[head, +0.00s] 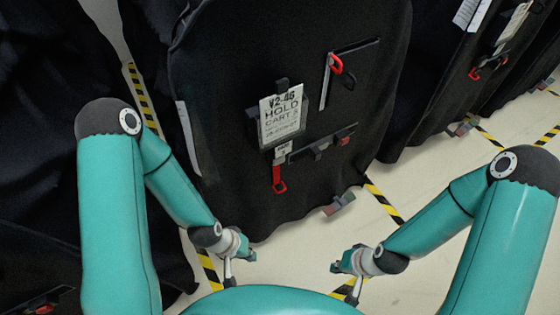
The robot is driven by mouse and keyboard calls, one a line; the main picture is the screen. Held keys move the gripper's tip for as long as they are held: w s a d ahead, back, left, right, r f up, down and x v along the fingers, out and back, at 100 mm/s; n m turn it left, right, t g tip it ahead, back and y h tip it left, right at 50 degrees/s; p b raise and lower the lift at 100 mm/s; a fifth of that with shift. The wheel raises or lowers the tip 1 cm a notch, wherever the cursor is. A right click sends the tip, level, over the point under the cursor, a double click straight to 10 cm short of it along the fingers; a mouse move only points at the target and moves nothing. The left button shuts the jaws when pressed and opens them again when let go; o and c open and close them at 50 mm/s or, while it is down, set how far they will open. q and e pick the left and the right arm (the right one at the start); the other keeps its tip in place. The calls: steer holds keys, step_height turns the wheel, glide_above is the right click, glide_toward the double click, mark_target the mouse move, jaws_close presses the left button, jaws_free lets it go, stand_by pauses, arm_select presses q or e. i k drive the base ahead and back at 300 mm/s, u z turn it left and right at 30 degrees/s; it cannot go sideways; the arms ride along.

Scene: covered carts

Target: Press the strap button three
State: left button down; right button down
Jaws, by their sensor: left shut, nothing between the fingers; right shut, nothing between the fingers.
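A cart under a black cover (225,75) stands in the middle of the head view. A dark horizontal strap (325,146) with small raised fittings crosses its front, right of a small white label (282,150) whose marking is too small to read surely. A red pull loop (278,178) hangs below that label. I cannot tell which fitting is button three. My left gripper (241,266) is shut and empty, low in front of the cart, below the strap. My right gripper (345,280) is shut and empty, further right and also below the strap. Neither touches the strap.
A white HOLD tag (282,117) hangs above the strap. An upper bracket (340,68) carries a red and black loop. Another covered cart (430,90) stands at the right, and dark covers fill the left. Pale floor (400,180) with yellow-black tape shows between them.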

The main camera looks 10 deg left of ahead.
mark_target(278, 161)
steer(key=z, duration=0.55)
steer(key=k, duration=1.3)
steer(key=z, duration=0.4)
steer(key=i, duration=0.7)
steer(key=z, duration=0.05)
